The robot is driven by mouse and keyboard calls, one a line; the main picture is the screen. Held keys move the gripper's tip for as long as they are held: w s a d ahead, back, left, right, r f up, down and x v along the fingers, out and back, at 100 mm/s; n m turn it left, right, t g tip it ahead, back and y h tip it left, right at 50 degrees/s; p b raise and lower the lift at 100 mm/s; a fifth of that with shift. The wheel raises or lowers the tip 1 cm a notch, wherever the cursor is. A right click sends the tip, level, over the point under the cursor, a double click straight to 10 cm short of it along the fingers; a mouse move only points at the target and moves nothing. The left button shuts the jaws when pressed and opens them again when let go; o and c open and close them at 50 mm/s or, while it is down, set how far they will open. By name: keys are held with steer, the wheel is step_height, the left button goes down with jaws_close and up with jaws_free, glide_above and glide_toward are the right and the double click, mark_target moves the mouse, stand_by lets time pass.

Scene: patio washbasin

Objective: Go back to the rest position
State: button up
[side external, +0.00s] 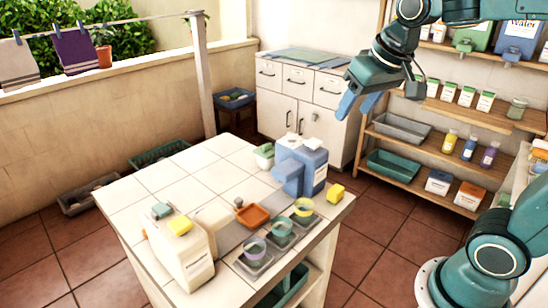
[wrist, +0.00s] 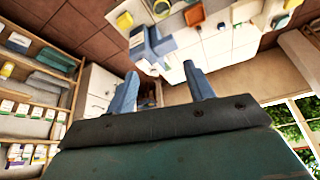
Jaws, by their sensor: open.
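My gripper (side external: 359,104) hangs in the air at the upper right of the side external view, above and behind the white-tiled table (side external: 165,177). Its blue fingers are apart with nothing between them. In the wrist view my gripper (wrist: 160,88) also shows open and empty, with the table upside down beyond it. The gripper touches nothing that I can see.
A white cabinet (side external: 297,92) stands behind. Wooden shelves (side external: 462,112) with bottles and boxes stand at the right.

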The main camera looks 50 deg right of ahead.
steer(key=s+a+f+n, duration=0.1)
steer(key=s+a+f, duration=0.1)
steer(key=s, duration=0.4)
steer(key=s+a+f+n+y, duration=0.1)
steer(key=s+f+n, duration=0.1)
steer(key=s, duration=0.4)
steer(key=shift+s+a+f+t, duration=0.15)
steer(key=shift+a+f+t, duration=0.1)
steer(key=shift+a+t, duration=0.15)
